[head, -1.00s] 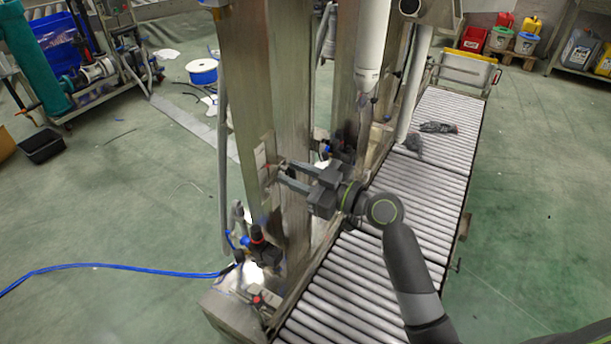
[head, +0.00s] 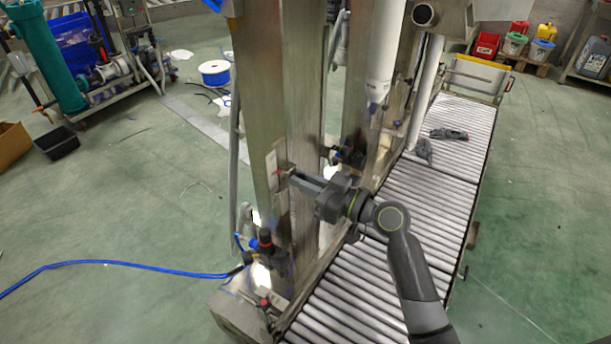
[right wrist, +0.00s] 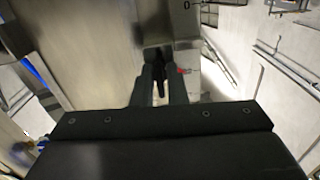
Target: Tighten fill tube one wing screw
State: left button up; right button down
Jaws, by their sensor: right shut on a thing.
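My right gripper (head: 291,177) reaches in from the right to the face of the steel column (head: 259,110), next to a pale scale strip (head: 271,170). Its two fingers are close together. In the right wrist view the fingers (right wrist: 160,82) are shut on a small dark part (right wrist: 159,74), which looks like the wing screw. The fingers hide much of it, so its turn angle cannot be told. A red pointer (right wrist: 183,71) sits just right of the fingers. My left gripper is not in view.
A roller conveyor (head: 440,195) runs right of the columns, with dark gloves (head: 447,134) on it. A white tube (head: 385,50) hangs above it. A valve (head: 266,243) with a blue hose (head: 120,265) sits low by the column. Green floor at the left is mostly clear.

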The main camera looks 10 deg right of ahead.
jog(key=shift+m, duration=0.8)
jog(key=shift+r+p, duration=0.1)
jog(key=shift+p, duration=0.2)
jog(key=shift+r+m+p, duration=0.15)
jog(key=shift+m+p, duration=0.55)
jog(key=shift+m, duration=0.3)
jog(key=shift+m+p, duration=0.5)
jog(key=shift+m, duration=0.5)
jog(key=shift+f+m, duration=0.2)
jog(key=shift+m, duration=0.1)
